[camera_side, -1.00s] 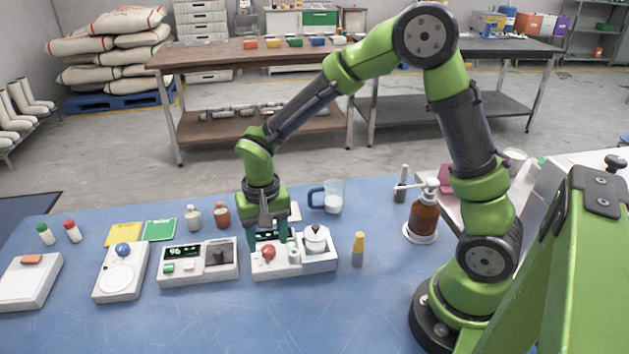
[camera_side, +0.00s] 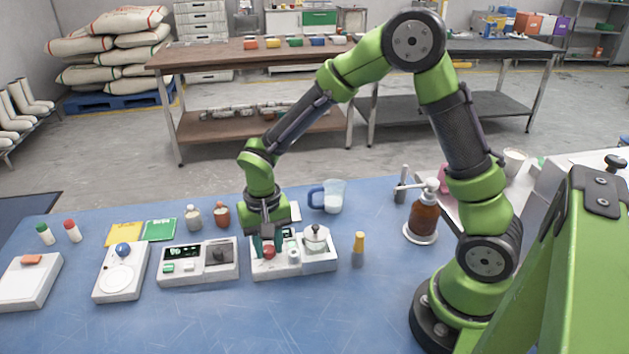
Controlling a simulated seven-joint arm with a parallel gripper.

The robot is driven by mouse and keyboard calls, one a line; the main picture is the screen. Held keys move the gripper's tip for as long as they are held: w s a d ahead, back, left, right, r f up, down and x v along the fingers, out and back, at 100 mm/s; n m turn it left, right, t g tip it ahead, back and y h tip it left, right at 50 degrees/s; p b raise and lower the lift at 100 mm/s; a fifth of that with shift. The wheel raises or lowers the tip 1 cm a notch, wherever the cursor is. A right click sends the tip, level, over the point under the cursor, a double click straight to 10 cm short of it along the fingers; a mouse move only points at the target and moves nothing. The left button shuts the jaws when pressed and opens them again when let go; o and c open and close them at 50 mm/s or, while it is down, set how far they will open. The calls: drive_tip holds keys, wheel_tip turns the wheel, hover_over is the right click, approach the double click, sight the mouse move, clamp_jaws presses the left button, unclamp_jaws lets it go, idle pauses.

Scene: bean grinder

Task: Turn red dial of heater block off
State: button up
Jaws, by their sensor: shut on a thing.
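The heater block (camera_side: 293,268) is a white unit on the blue table, with a red dial (camera_side: 269,252) on its left part. A small lidded pot (camera_side: 315,238) stands on its right part. My gripper (camera_side: 267,244) points down over the left part of the block, with its dark fingers at the red dial. It is shut on the dial, one finger on each side. The fingers and hand hide part of the dial and the block's display.
A white unit with a display (camera_side: 198,262) stands close on the left. A yellow-topped bottle (camera_side: 358,249) stands just right of the block. A blue-handled measuring jug (camera_side: 331,196) and two small bottles (camera_side: 193,217) are behind. The table front is clear.

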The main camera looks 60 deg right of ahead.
sight(268, 248)
drive_tip(key=n, duration=0.4)
drive_tip(key=shift+n, duration=2.5)
drive_tip(key=o, duration=1.1)
drive_tip(key=shift+c, duration=0.2)
wheel_tip(268, 248, up, 17)
